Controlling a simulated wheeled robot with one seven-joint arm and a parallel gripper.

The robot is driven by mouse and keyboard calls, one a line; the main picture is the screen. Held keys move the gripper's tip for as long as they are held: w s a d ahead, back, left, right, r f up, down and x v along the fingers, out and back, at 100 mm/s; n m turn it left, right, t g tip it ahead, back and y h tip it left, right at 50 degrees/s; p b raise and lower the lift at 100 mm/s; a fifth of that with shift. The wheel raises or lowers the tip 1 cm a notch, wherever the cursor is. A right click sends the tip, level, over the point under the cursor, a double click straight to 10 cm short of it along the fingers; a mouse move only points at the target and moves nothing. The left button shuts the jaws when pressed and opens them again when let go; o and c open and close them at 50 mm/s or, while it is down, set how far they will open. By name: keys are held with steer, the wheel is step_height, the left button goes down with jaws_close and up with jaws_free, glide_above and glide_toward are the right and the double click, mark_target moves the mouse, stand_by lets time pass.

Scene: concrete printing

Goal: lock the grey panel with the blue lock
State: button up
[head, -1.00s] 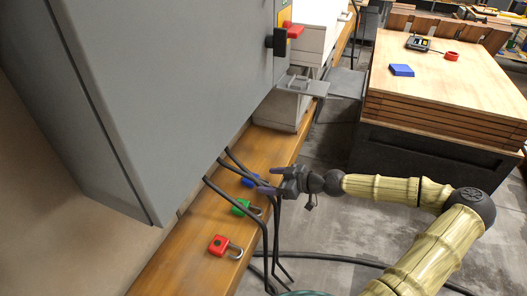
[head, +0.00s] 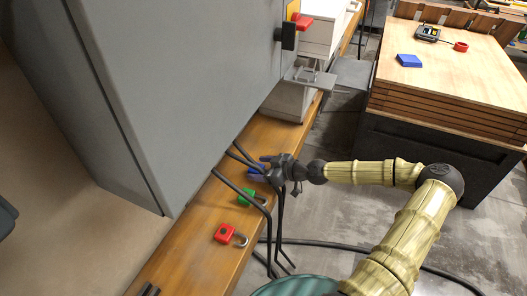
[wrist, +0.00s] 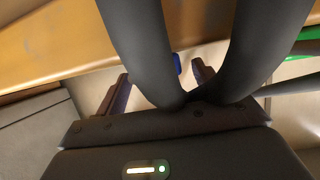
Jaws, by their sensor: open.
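The grey panel (head: 190,90) is a large grey cabinet filling the upper left of the head view. A red switch handle (head: 303,22) and a black part (head: 289,37) stick out from its right side. The blue lock (head: 254,171) lies on the wooden bench, partly hidden by my gripper (head: 262,167) and cables. In the wrist view, a small bit of the blue lock (wrist: 177,64) shows between the open fingers of my gripper (wrist: 161,72). No grip on it is visible. Thick dark cables hide much of the wrist view.
Black cables (head: 233,187) hang from the cabinet beside my gripper. A green lock (head: 247,196) and a red lock (head: 226,233) lie nearer on the wooden bench (head: 190,250). A wooden-topped table (head: 450,90) at the right holds a blue box (head: 409,60).

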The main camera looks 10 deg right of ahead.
mark_target(261, 169)
stand_by(0.4)
steer(key=c, duration=1.2)
step_height(261, 169, up, 10)
steer(key=shift+r+b, duration=0.1)
steer(key=shift+b, duration=0.85)
